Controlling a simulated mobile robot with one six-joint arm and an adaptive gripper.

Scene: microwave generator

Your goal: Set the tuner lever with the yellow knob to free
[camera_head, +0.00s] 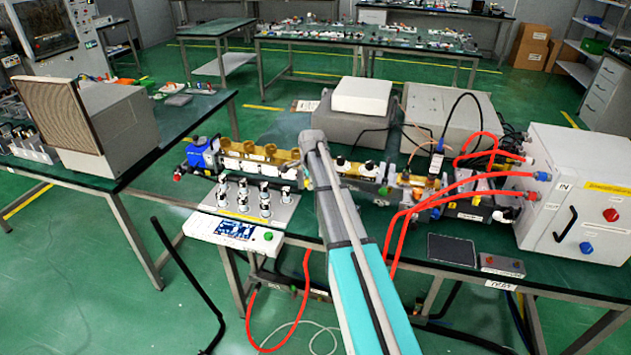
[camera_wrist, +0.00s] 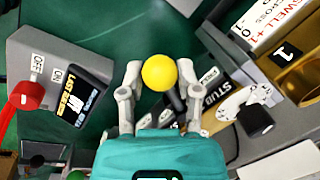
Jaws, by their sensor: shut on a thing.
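The yellow knob (camera_wrist: 159,72) is a round ball in the middle of the wrist view. My gripper (camera_wrist: 159,76) is shut on it, with one grey finger on each side. Part of a dark lever shows beside the knob at its lower right. Small white label plates (camera_wrist: 208,75) stand close to the lever, beside a black "STUB" plate (camera_wrist: 212,92). Their wording is too small to read surely. In the head view my arm covers the middle of the waveguide line (camera_head: 265,155), and the knob and gripper are hidden there.
A grey box with a red knob (camera_wrist: 27,95) and ON/OFF-like labels is left of my gripper. A white dial with a black knob (camera_wrist: 257,121) is at right. Red hoses (camera_head: 430,205) run to the white cabinet (camera_head: 560,225).

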